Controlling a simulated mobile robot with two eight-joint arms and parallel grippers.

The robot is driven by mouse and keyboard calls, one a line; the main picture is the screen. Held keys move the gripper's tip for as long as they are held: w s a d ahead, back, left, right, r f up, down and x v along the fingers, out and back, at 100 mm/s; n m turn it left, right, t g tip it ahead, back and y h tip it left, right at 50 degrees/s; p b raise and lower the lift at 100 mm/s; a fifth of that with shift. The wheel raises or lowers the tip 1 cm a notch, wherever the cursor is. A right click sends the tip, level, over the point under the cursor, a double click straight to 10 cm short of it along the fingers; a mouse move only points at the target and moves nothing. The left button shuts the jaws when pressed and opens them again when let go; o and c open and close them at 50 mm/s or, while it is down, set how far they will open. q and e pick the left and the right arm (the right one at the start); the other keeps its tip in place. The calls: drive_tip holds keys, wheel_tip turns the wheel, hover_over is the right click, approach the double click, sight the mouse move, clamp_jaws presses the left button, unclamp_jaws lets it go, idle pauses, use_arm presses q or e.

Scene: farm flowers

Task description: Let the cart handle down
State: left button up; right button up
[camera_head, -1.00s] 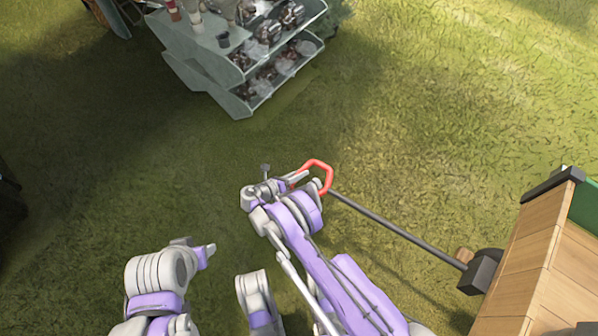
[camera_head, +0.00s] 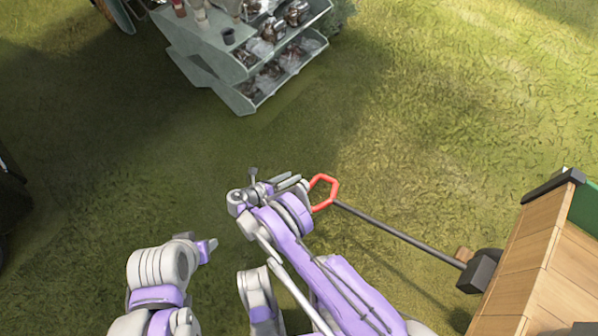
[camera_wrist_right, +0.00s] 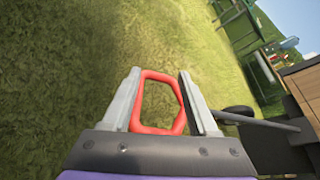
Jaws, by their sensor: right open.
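The cart handle is a red loop (camera_head: 323,192) at the end of a dark bar (camera_head: 400,235) that runs right to the wooden cart (camera_head: 532,262). The loop is off the grass, with the bar sloping. My right gripper (camera_head: 292,184) is just left of the loop. In the right wrist view the red loop (camera_wrist_right: 158,103) shows between the two spread fingers of the right gripper (camera_wrist_right: 158,100). The fingers are open, and I cannot tell whether they touch the loop. My left gripper (camera_head: 207,249) is low at the left, away from the handle; its jaw state is unclear.
A grey-green display stand (camera_head: 215,60) with shelves of wrapped items stands at the top left. A dark object (camera_head: 12,205) is at the left edge. Open grass lies between the stand and the cart.

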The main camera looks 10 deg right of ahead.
drive_tip(key=v, duration=0.4)
drive_tip(key=shift+s+a+r+p, duration=0.1)
drive_tip(key=shift+a+r+p, duration=0.1)
drive_tip(key=shift+p, duration=0.1)
